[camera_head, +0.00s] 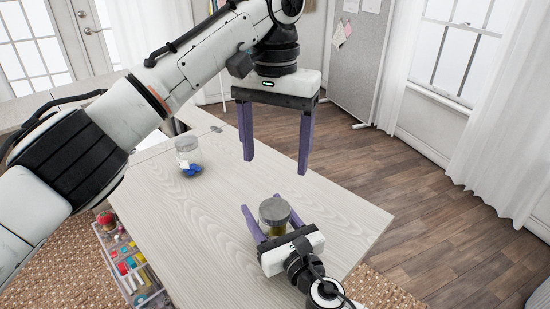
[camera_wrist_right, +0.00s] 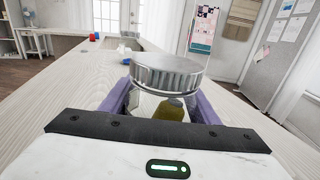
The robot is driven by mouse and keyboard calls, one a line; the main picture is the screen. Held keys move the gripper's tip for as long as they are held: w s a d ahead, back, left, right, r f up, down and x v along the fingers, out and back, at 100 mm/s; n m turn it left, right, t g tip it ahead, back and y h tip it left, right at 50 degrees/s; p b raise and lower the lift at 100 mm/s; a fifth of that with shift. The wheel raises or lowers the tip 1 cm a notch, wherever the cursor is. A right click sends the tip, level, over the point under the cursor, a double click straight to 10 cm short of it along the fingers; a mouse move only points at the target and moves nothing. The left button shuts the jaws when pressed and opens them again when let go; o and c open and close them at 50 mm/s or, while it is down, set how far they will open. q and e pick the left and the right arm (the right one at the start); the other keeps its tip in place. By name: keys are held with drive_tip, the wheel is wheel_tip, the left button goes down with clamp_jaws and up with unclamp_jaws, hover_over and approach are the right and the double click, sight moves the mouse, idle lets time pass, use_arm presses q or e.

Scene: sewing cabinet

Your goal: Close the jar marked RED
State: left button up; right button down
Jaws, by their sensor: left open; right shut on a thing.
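A clear glass jar (camera_head: 275,229) with a dull yellow thing inside stands at the near right part of the table. A grey metal lid (camera_head: 274,211) sits over its mouth; in the right wrist view the lid (camera_wrist_right: 166,74) is ribbed and wide. I cannot tell whether it is fully seated. No RED mark is readable. My right gripper (camera_head: 268,209) is shut on this jar, one purple finger on each side, below the lid. My left gripper (camera_head: 276,167) is open and empty, pointing down above and beyond the jar, well apart from the lid.
A second clear jar (camera_head: 187,150) stands farther back on the wooden table (camera_head: 185,215), with blue and white pieces at its base. An open drawer (camera_head: 137,268) with colourful sewing items juts out at the left. The table between the jars is clear.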

sight(275, 227)
drive_tip(key=c, duration=0.6)
unclamp_jaws()
drive_tip(key=v, duration=1)
drive_tip(key=shift+s, duration=0.2)
